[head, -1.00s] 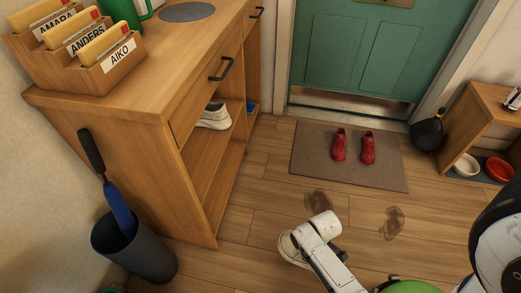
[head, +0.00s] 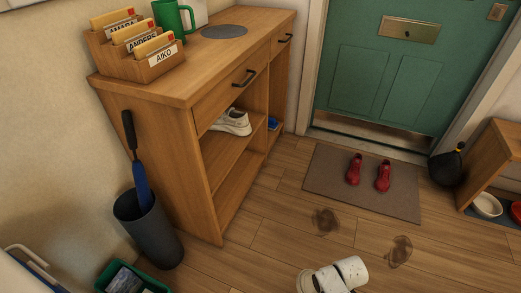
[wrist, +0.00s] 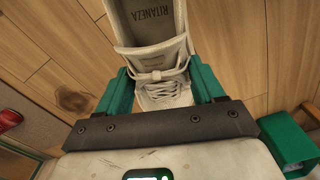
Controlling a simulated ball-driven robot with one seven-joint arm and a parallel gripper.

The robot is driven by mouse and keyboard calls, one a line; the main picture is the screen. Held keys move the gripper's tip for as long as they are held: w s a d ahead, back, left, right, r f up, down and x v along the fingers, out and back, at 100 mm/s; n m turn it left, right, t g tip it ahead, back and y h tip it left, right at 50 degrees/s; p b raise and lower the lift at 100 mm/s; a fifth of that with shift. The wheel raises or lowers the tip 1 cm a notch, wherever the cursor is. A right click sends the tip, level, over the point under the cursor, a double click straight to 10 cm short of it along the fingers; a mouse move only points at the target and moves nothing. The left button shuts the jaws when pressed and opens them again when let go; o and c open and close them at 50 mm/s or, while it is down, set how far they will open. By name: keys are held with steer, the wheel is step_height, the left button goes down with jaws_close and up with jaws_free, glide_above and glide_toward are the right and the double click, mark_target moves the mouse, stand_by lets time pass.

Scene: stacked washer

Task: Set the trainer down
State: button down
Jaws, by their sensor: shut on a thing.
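A white trainer (wrist: 160,75) with white laces is between the green fingers of my gripper (wrist: 163,85) in the wrist view. Its insole shows lettering, and its upper end is cut off by the frame. My gripper is shut on it, above the wooden floor; I cannot tell whether the sole touches the floor. In the head view only a sliver of the held trainer (head: 305,281) shows at the bottom edge, beside my white wrist. Another white trainer (head: 233,122) sits on the upper shelf of the wooden cabinet (head: 150,130).
Red shoes (head: 368,173) stand on a doormat (head: 325,183) before the green door (head: 385,75). A dark bin (head: 148,230) and a green crate (head: 110,280) stand at left. A bench (head: 492,165) with bowls is at right.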

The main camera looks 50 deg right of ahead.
steer(key=shift+r, duration=0.2)
step_height(320, 180, up, 4)
glide_above(304, 277)
steer(key=w+a+r, duration=0.9)
steer(key=w+r, duration=0.1)
steer(key=w, duration=0.3)
steer(key=w+a+r, duration=0.9)
steer(key=w+r, duration=0.1)
steer(key=w, duration=0.2)
steer(key=s+r+p, duration=0.4)
steer(key=r+p, duration=0.9)
steer(key=p, duration=0.1)
steer(key=s+r+p, duration=0.4)
steer(key=r+p, duration=0.9)
steer(key=p, duration=0.1)
steer(key=shift+s+p, duration=0.25)
steer(key=shift+p, duration=0.1)
steer(key=shift+a, duration=0.1)
